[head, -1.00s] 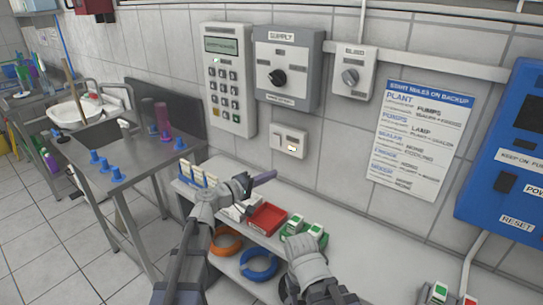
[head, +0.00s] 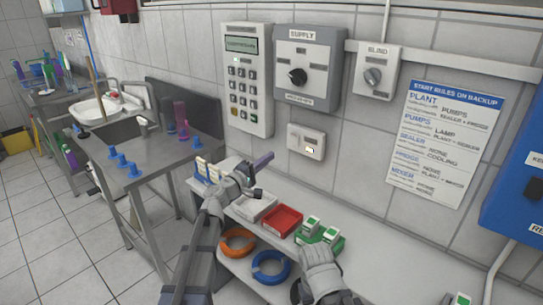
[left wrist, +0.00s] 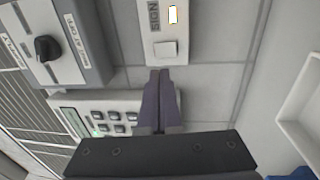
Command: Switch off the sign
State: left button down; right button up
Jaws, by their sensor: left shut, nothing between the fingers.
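The sign switch (head: 306,142) is a small white box on the tiled wall, below the supply box. In the left wrist view it carries the label SIGN, a lit lamp (left wrist: 172,15) and a pale square rocker (left wrist: 165,48). My left gripper (head: 264,159) is shut and empty, left of and slightly below the switch in the head view. In the left wrist view its fingertips (left wrist: 159,74) point at the switch's edge just below the rocker; I cannot tell whether they touch. My right arm shows at the bottom of the head view, but its fingers cannot be made out.
A keypad (head: 247,80), the supply box (head: 309,62) and the blind switch (head: 376,72) are on the wall around the switch. The shelf below holds a red tray (head: 283,220) and green-and-white blocks (head: 318,233). A blue cabinet (head: 519,190) is at the right.

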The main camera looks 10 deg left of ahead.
aim_at(294, 138)
pick_arm(q)
jog(key=p+x, duration=0.1)
jog(key=x, duration=1)
jog(key=shift+w+d, duration=0.15)
jog(key=shift+w, duration=0.1)
jog(key=shift+r, duration=0.1)
jog(key=shift+w+d+r+p, duration=0.15)
jog(key=shift+w+p, duration=0.1)
jog(key=shift+p, duration=0.05)
jog(key=shift+s, duration=0.15)
jog(key=r+p+v, duration=0.1)
jog(key=r+v, duration=0.2)
jog(key=v, duration=1)
jog(key=shift+s+a+p, duration=0.35)
jog(key=shift+s, duration=0.1)
